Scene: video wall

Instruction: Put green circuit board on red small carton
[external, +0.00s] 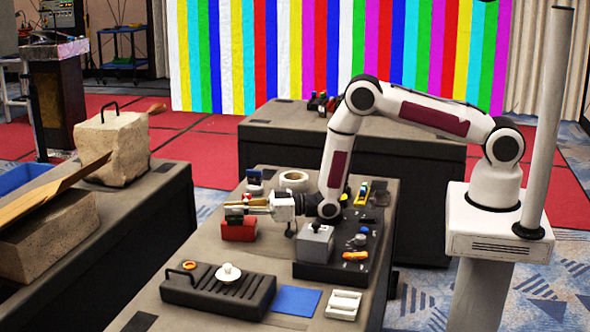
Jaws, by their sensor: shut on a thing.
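The red small carton (238,230) stands on the near dark table, left of my arm. My gripper (243,207) reaches leftward from the wrist and is just above the carton's top. It is shut on a small dark greenish piece, which looks like the green circuit board (234,215). The piece is over the carton's top and partly hidden by the fingers. I cannot tell whether it touches the carton.
A grey box (315,243) sits on a black tray (330,271) to the right. A white ring (294,180) is behind. A black ribbed case (217,291), a blue sheet (297,301) and a white holder (345,304) lie in front. Bare tabletop lies left of the carton.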

